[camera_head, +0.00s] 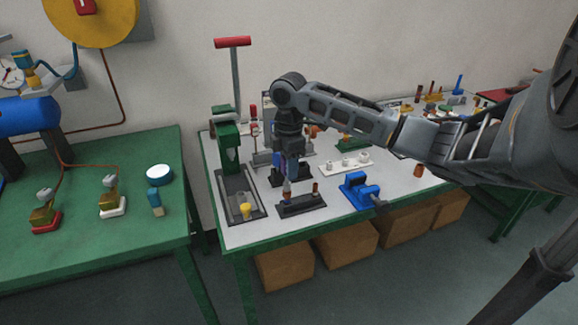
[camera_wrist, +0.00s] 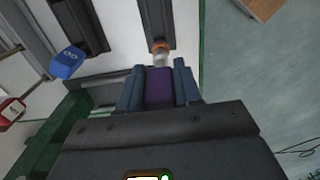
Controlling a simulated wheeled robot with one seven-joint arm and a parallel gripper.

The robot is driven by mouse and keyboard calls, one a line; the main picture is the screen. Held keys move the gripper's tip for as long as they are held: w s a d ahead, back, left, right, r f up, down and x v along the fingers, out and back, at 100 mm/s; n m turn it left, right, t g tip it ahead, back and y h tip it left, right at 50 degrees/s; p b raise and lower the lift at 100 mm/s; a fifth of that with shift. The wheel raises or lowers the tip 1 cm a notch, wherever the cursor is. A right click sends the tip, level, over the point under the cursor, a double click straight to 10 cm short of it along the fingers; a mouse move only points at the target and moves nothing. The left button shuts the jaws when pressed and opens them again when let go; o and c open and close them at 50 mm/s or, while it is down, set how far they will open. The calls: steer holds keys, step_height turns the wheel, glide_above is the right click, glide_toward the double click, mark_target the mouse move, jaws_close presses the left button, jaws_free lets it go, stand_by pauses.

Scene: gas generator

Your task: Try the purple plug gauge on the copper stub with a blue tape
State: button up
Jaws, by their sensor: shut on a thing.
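My gripper (camera_head: 287,181) points down over the dark block (camera_head: 302,207) at the front of the white-topped table. It is shut on the purple plug gauge (camera_wrist: 158,88), seen between the jaws in the wrist view. The gauge's pale tip (camera_wrist: 159,60) points at a copper stub (camera_wrist: 161,46) on the block. Tip and stub line up and look close to touching; I cannot tell if one is inside the other. In the head view this stub (camera_head: 286,196) is right under the gripper, and its tape is too small to make out surely. A second copper stub (camera_head: 315,188) stands to its right.
A green press (camera_head: 228,150) stands left of the block, with a yellow piece (camera_head: 246,210) on its base. A blue vise (camera_head: 358,190) is to the right. A white rack (camera_head: 345,163) lies behind. Blue (camera_wrist: 66,62) and red (camera_wrist: 11,110) tags show in the wrist view.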

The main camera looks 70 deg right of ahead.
steer(key=shift+r, duration=0.35)
steer(key=shift+r, duration=0.1)
steer(key=shift+r+p, duration=0.4)
steer(key=shift+r, duration=1.5)
